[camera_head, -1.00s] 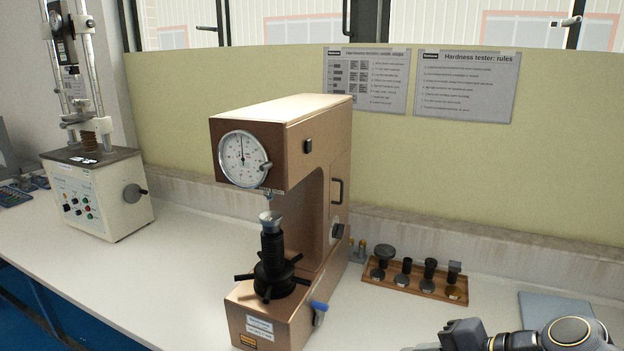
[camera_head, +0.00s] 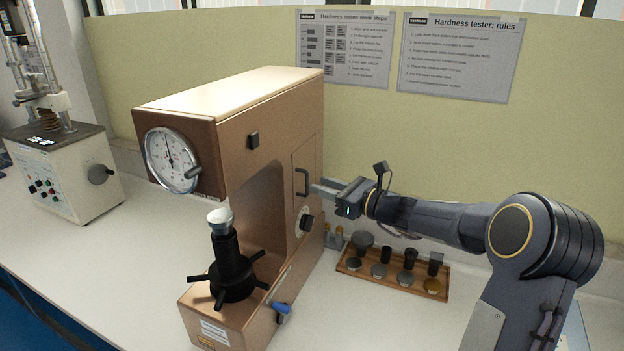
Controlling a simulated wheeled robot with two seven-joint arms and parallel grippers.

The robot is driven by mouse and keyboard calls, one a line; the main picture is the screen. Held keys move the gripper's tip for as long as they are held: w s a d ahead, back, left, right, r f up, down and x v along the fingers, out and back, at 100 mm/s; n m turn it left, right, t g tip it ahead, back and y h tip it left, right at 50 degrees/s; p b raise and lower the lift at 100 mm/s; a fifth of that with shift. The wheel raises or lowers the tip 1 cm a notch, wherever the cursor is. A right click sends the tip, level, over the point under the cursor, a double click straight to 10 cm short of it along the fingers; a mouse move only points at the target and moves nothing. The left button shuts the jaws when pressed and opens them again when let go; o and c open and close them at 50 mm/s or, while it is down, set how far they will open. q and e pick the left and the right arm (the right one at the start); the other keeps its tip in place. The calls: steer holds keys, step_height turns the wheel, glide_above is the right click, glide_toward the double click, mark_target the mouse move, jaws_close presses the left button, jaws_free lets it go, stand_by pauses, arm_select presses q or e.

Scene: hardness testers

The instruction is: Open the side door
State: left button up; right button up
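The copper-coloured hardness tester (camera_head: 255,120) stands on the white bench, with a round dial gauge on its front. Its side door (camera_head: 301,172) is a flat panel on the side facing right, and it looks shut. A dark handle (camera_head: 302,182) sits on the door. My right gripper (camera_head: 318,188) reaches in from the right, with its fingers pointing left at the handle. The fingertips are very close to the handle; I cannot tell if they touch it. The fingers look slightly apart, with nothing clearly held between them. My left gripper is not in view.
A black knob (camera_head: 307,222) sits below the door, and a blue-tipped lever (camera_head: 281,308) lower down. A wooden tray (camera_head: 350,267) with several anvils lies under my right arm. Another testing machine (camera_head: 60,175) stands at the left. A yellow-green panel with notices closes off the back.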

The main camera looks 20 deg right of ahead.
steer(key=x, duration=0.3)
steer(key=shift+w+p, duration=0.15)
steer(key=shift+p, duration=0.15)
steer(key=shift+c, duration=0.3)
jaws_close()
